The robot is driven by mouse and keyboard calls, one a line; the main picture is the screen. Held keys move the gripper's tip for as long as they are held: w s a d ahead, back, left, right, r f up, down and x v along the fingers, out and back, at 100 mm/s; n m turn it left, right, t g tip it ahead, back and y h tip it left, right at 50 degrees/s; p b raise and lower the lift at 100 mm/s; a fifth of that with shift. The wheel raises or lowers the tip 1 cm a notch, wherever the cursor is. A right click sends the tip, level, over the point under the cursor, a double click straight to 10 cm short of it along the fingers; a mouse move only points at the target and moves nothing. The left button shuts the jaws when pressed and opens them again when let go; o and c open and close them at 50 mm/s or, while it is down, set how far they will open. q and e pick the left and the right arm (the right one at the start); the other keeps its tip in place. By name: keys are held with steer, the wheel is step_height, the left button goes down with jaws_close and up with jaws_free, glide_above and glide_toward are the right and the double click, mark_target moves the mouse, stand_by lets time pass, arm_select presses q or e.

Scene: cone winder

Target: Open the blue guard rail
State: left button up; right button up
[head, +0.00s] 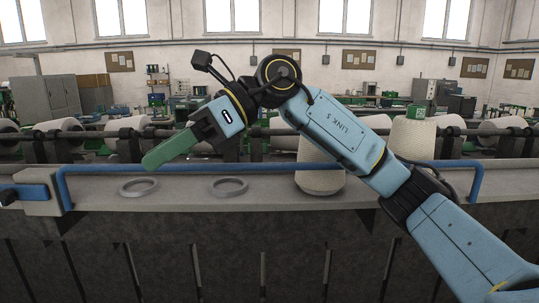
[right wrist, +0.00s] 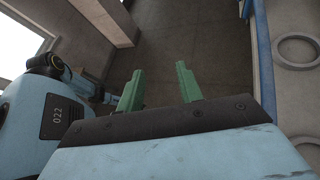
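The blue guard rail (head: 230,169) runs level along the front of the machine's grey ledge, with its left end bent down to the ledge. It also shows at the right of the right wrist view (right wrist: 264,60). My right gripper (head: 152,162) is in front of the rail's left part in the head view, its green fingers pointing down and left. In the right wrist view its two fingers (right wrist: 160,70) are apart with nothing between them, and the rail lies to their right, not between them. My left gripper is in neither view.
A blue bar with a dark knob (head: 25,192) sits at the ledge's left end. Two grey rings (head: 138,187) (head: 229,186) lie on the ledge (head: 110,203). A cream yarn cone (head: 318,178) stands right of them, partly behind my arm. More cones and rollers line the machine behind.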

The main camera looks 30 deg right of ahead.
steer(key=d+r+t+h, duration=0.25)
steer(key=d+h, duration=0.25)
steer(key=d, duration=0.5)
steer(key=m+h, duration=0.2)
steer(key=h, duration=0.3)
glide_toward(266, 164)
steer(key=x, duration=0.8)
steer(key=shift+d, duration=0.1)
steer(key=shift+c, duration=0.4)
jaws_close()
